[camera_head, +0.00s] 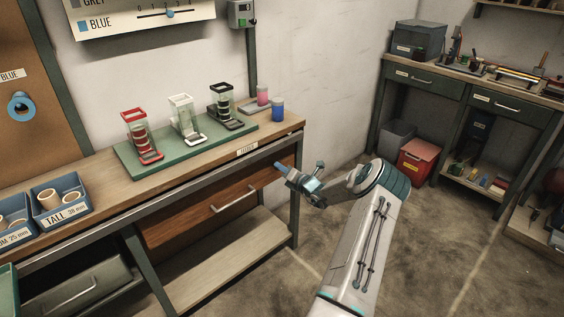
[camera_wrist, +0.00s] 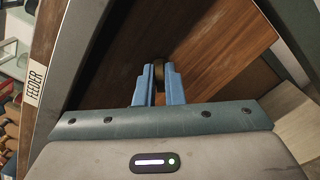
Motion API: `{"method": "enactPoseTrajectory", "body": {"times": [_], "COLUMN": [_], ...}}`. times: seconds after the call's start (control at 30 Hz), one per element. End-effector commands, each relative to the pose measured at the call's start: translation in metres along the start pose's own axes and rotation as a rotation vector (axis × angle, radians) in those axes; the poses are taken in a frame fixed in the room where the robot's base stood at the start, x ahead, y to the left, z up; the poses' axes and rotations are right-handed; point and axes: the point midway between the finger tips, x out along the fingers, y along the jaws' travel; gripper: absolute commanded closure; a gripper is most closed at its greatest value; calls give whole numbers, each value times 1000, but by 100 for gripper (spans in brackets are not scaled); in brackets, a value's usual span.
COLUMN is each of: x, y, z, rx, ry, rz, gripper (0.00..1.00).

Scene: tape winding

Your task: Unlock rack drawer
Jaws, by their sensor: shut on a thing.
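The wooden rack drawer (camera_head: 185,220) is under the workbench top, with a pale bar handle (camera_head: 234,199). Its front looks flush with the bench frame. My gripper (camera_head: 279,166) is at the right end of the drawer front. In the wrist view, the blue fingers of my gripper (camera_wrist: 159,84) are shut on a small dark round knob (camera_wrist: 159,67) against the drawer's wood (camera_wrist: 205,55). The knob seems to be the drawer's lock. The fingers hide much of it, and its turn angle cannot be told. In the head view the knob is hidden.
A FEEDER label (camera_head: 247,148) is on the bench edge above the drawer. The bench top (camera_head: 100,172) carries a green tray (camera_head: 178,149) with several holders, and blue bins (camera_head: 60,199). An open shelf (camera_head: 215,268) lies below. The floor to the right is clear.

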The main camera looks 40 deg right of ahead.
Motion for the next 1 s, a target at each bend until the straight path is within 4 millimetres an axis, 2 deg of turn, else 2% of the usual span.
{"method": "enactPoseTrajectory", "body": {"times": [0.6, 1.0], "x": [0, 0], "y": [-1, -3], "z": [1, 0], "rx": [543, 715], "ry": [-1, -1], "rz": [-1, -1], "gripper": [100, 100]}}
